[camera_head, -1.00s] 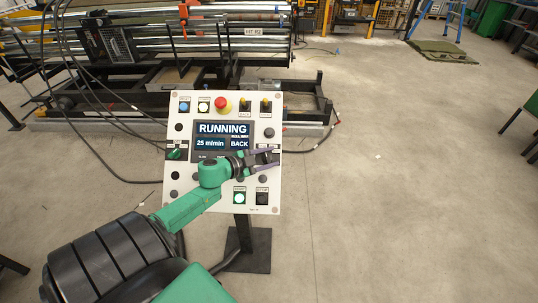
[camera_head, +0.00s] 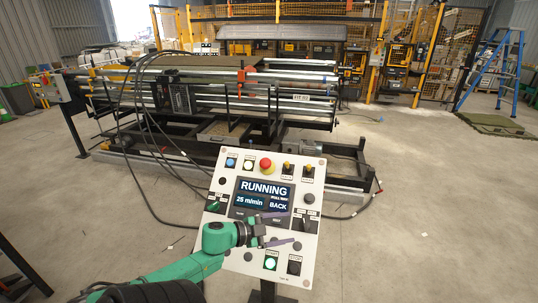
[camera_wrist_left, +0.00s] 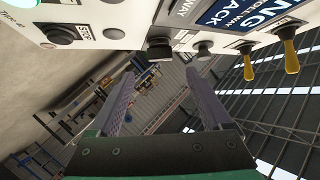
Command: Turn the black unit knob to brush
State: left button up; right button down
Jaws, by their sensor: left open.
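The white control panel (camera_head: 238,262) stands tilted on a post in the head view; its screen (camera_head: 264,198) reads RUNNING, 25 m/min and BACK. A black knob (camera_head: 304,222) sits at the panel's right side under a small label that I cannot read fully. In the left wrist view a black knob (camera_wrist_left: 160,48) lies ahead, between the lines of the two fingers. My left gripper (camera_head: 284,229) is open and empty in front of the panel's right half, its fingertips pointing toward the knob; it also shows in the wrist view (camera_wrist_left: 161,82). My right gripper is out of view.
A red emergency button (camera_head: 266,166) and yellow-tipped toggles (camera_head: 309,171) are along the top. A lit green button (camera_head: 270,263) and a black button (camera_head: 294,266) are below. The roller machine (camera_head: 230,95) stands behind, with hanging cables.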

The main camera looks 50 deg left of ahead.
pick_arm(q)
jog(key=v, duration=0.5)
jog(key=shift+s+a+r, duration=0.1)
jog(key=shift+s, duration=0.3)
jog(key=shift+w, duration=0.1)
